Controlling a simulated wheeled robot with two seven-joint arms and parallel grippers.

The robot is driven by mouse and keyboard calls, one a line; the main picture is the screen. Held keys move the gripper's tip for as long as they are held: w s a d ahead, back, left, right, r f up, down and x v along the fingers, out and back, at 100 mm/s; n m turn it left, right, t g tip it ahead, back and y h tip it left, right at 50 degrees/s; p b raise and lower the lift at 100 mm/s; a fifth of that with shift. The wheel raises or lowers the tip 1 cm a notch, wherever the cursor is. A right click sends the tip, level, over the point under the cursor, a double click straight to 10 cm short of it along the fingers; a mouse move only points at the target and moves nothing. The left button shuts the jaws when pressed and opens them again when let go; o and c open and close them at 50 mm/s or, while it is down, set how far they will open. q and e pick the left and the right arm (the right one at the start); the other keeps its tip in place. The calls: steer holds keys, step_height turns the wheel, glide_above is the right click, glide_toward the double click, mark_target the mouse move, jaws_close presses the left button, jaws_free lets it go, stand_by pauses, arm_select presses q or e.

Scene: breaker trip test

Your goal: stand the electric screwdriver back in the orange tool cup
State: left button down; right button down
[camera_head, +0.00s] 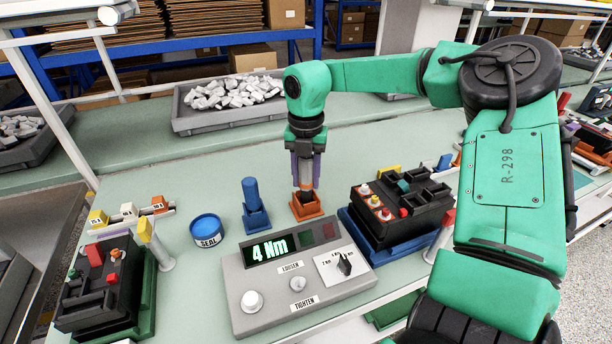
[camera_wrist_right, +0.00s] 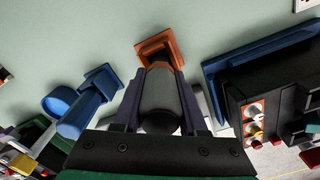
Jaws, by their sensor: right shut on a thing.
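My right gripper (camera_head: 305,180) points down over the orange tool cup (camera_head: 307,211) at mid-table. It is shut on the grey electric screwdriver (camera_head: 304,168), which is upright between the purple fingers. The screwdriver's lower end is at the cup's mouth and looks to be inside it; whether it touches the bottom is hidden. In the right wrist view the round dark end of the screwdriver (camera_wrist_right: 158,122) faces the camera, between the fingers (camera_wrist_right: 160,90), with the orange cup (camera_wrist_right: 150,46) just beyond. My left gripper is not in view.
A blue holder with a blue tool (camera_head: 254,207) stands close left of the cup. The control panel reading 4 Nm (camera_head: 262,303) lies in front. A black breaker on a blue base (camera_head: 368,245) is to the right, and a blue SEAL tin (camera_head: 207,228) is at left.

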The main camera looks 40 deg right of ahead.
steer(key=shift+f+b, duration=0.85)
steer(key=shift+f, duration=0.2)
steer(key=shift+c, duration=1.9)
jaws_free()
step_height(320, 180, up, 15)
steer(key=shift+f, duration=0.15)
steer(key=shift+f, duration=0.1)
